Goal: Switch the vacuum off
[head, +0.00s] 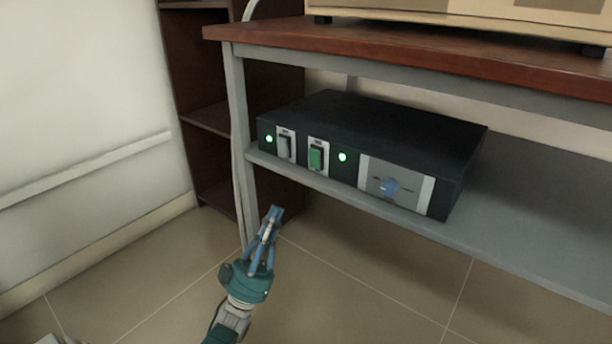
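A black control box (390,130) sits on the grey lower shelf of a table. Its front has a grey rocker switch (286,146) at the left and a green rocker switch (318,157) beside it. A lit green lamp (269,139) is left of the grey switch, and another lit green lamp (343,157) is right of the green switch. The switch labels are too small to read. My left gripper (275,213) is below and in front of the box, its blue fingers together, apart from the switches. My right gripper is out of view.
The grey shelf (540,235) runs right from the box under a brown tabletop (420,52). A grey table leg (238,110) stands left of the box. A dark wooden rack (205,120) is behind it. The tiled floor in front is clear.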

